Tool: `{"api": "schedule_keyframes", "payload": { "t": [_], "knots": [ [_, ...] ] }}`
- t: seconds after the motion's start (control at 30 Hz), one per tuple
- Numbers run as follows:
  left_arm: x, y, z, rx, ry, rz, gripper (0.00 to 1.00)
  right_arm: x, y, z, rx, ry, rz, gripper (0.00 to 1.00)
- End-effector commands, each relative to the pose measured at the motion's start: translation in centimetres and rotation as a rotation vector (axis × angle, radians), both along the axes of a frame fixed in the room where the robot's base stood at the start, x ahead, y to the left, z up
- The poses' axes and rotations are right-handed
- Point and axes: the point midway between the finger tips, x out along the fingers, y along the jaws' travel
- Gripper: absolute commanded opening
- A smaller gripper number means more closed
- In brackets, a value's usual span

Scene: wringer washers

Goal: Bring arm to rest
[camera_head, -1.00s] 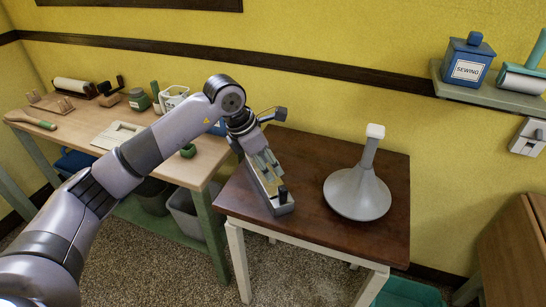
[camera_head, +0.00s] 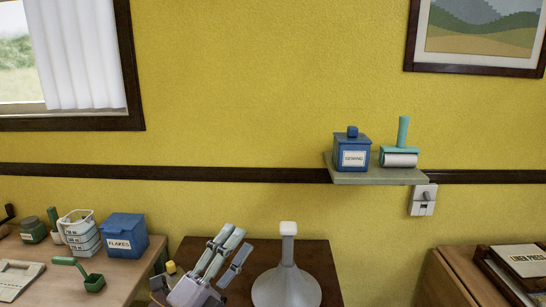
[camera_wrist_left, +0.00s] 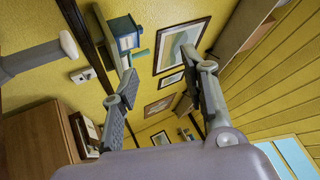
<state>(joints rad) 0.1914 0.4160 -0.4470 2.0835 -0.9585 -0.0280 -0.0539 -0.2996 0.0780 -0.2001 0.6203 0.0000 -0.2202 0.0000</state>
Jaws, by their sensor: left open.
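My left gripper (camera_head: 237,241) shows at the bottom of the head view, over the dark wooden table (camera_head: 318,262). Its fingers point up and to the right, spread and with nothing between them. In the left wrist view the two fingers (camera_wrist_left: 160,78) stand well apart and frame only the wall and pictures. A grey funnel-shaped plunger (camera_head: 287,283) with a pale top stands upright on the dark table, right of the gripper and apart from it. Most of my left arm is below the head view. My right gripper is out of view.
A wall shelf (camera_head: 375,178) holds a blue sewing box (camera_head: 352,151) and a green roller (camera_head: 400,157). The left workbench (camera_head: 60,275) carries a blue flakes box (camera_head: 124,236), a green scoop (camera_head: 93,282) and jars. A brown cabinet (camera_head: 448,290) stands right.

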Motion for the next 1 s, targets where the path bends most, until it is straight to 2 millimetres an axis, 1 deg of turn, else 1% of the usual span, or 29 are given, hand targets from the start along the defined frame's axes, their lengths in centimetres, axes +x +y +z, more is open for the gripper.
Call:
{"api": "schedule_keyframes", "payload": {
  "t": [0.03, 0.07, 0.1, 0.13, 0.17, 0.2, 0.27, 0.3, 0.37, 0.4, 0.47, 0.5, 0.57, 0.6, 0.73, 0.9, 0.93, 1.0],
  "knots": [
    [0.3, 2.2, -1.4, -0.121, 0.111, 0.072, 0.41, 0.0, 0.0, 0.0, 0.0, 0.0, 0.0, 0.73],
    [0.5, 3.6, -2.4, -0.188, 0.178, 0.117, 0.41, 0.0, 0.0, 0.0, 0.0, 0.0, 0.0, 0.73],
    [0.6, 5.5, -4.0, -0.273, 0.27, 0.177, 0.41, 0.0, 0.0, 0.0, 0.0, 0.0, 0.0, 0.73],
    [0.5, 6.8, -5.4, -0.334, 0.34, 0.222, 0.41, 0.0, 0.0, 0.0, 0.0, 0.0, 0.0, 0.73],
    [0.3, 8.0, -7.0, -0.392, 0.414, 0.266, 0.41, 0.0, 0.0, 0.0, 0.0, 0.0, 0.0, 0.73],
    [-0.2, 9.6, -9.3, -0.466, 0.515, 0.327, 0.41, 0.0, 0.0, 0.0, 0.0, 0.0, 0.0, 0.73],
    [-1.5, 11.6, -13.1, -0.568, 0.673, 0.417, 0.41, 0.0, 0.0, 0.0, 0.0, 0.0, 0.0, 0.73],
    [-2.7, 12.7, -15.7, -0.629, 0.779, 0.474, 0.41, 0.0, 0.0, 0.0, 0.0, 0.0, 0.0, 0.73],
    [-5.1, 13.9, -19.4, -0.707, 0.936, 0.557, 0.41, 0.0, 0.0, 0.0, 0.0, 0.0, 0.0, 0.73],
    [-6.8, 14.5, -21.7, -0.751, 1.038, 0.609, 0.41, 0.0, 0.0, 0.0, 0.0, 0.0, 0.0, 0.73],
    [-9.6, 14.9, -24.6, -0.801, 1.175, 0.675, 0.41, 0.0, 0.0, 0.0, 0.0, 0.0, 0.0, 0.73],
    [-11.4, 15.1, -26.3, -0.828, 1.257, 0.713, 0.41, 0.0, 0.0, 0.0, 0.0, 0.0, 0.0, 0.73],
    [-13.9, 15.1, -28.2, -0.857, 1.366, 0.761, 0.41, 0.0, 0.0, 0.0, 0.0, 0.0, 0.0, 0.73],
    [-15.6, 15.0, -29.3, -0.872, 1.434, 0.791, 0.41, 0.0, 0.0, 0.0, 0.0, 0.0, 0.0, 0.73],
    [-20.5, 14.5, -31.8, -0.905, 1.626, 0.87, 0.41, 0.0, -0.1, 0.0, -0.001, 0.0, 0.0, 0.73],
    [-26.7, 13.6, -33.7, -0.924, 1.849, 0.952, 0.41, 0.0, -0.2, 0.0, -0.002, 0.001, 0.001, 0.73],
    [-27.8, 13.4, -33.9, -0.925, 1.888, 0.965, 0.41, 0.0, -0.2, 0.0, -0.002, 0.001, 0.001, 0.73],
    [-26.8, 13.4, -36.0, -0.917, 1.884, 0.968, 0.41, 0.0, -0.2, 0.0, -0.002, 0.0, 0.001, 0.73]
  ]
}}
